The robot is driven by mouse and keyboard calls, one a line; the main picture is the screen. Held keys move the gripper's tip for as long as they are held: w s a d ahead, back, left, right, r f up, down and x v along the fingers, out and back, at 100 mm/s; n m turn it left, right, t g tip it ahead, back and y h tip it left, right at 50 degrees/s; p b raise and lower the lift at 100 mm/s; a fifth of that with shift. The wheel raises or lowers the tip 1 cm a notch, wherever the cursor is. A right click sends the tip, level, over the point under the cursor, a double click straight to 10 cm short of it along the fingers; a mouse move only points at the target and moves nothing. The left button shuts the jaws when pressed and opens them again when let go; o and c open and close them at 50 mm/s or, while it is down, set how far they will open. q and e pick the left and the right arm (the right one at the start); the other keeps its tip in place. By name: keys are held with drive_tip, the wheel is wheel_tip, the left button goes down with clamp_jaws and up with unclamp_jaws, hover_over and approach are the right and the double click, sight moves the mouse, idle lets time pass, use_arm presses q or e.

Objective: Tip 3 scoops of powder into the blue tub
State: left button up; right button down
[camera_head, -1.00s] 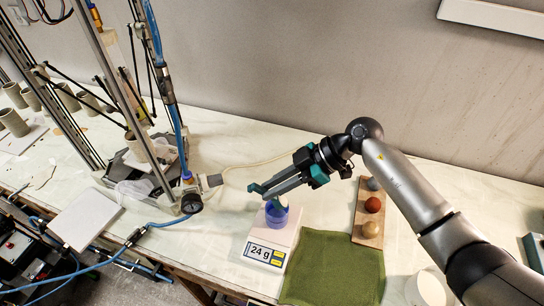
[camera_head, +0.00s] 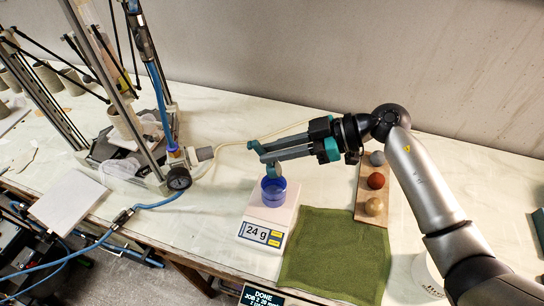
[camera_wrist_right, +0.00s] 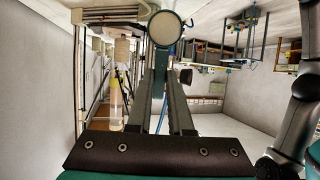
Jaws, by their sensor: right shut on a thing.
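The blue tub (camera_head: 273,192) stands upright on the white scale (camera_head: 284,212), whose display reads 24 g. My right gripper (camera_head: 262,150) is above and just behind the tub, shut on a teal scoop (camera_head: 274,165) whose end hangs down close over the tub's rim. In the right wrist view the scoop (camera_wrist_right: 165,28) shows as a round, pale face with a dark rim beyond the fingers; I cannot tell whether powder is in it. The powder inside the tub is not clear. A white round container (camera_head: 424,274) at lower right is partly hidden by my right arm. My left gripper is out of view.
A green cloth (camera_head: 333,254) lies right of the scale. A wooden board with several balls (camera_head: 375,181) is behind it. A metal frame with a gauge (camera_head: 179,178) and blue hose stands left. A white tile (camera_head: 68,199) lies front left.

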drive_tip(key=shift+s+d+f+m+t+y+b, duration=0.1)
drive_tip(key=shift+d+m+t+y+b, duration=0.35)
drive_tip(key=shift+b, duration=0.9)
drive_tip(key=shift+d+m+t+y+b, duration=0.1)
drive_tip(key=shift+m+t+y+b, duration=0.3)
drive_tip(key=shift+b, duration=0.9)
drive_tip(key=shift+r, duration=0.2)
drive_tip(key=shift+d+t, duration=0.1)
drive_tip(key=shift+t, duration=0.15)
